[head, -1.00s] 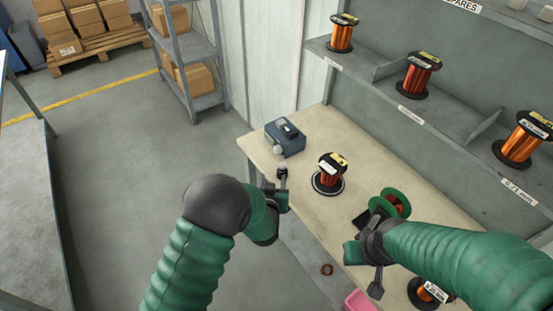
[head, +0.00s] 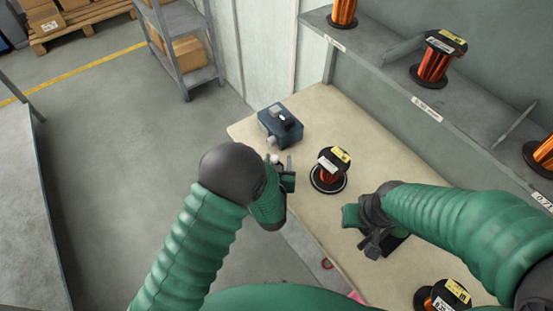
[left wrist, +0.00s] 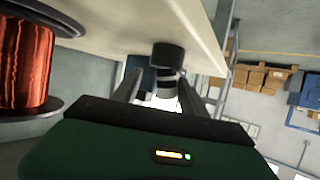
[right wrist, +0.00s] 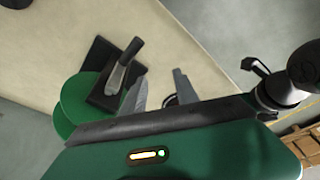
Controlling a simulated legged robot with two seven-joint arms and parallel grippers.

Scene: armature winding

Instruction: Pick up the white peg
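A small white knob-like end (head: 273,158), which may be the white peg, shows beside my left gripper (head: 287,172) at the table's left edge. In the left wrist view, a dark round-topped post (left wrist: 167,57) with pale bands below it stands between the spread fingers of my left gripper (left wrist: 163,90). I cannot tell whether this is the peg, and the fingers seem apart from it. My right gripper (head: 370,240) is over the table at the right. In the right wrist view it (right wrist: 158,88) is open and empty, near a green disc (right wrist: 85,103).
A blue box (head: 280,125) with a pale knob stands at the table's far corner. A copper spool (head: 330,172) stands right of my left gripper. A second spool (head: 440,296) is at the front.

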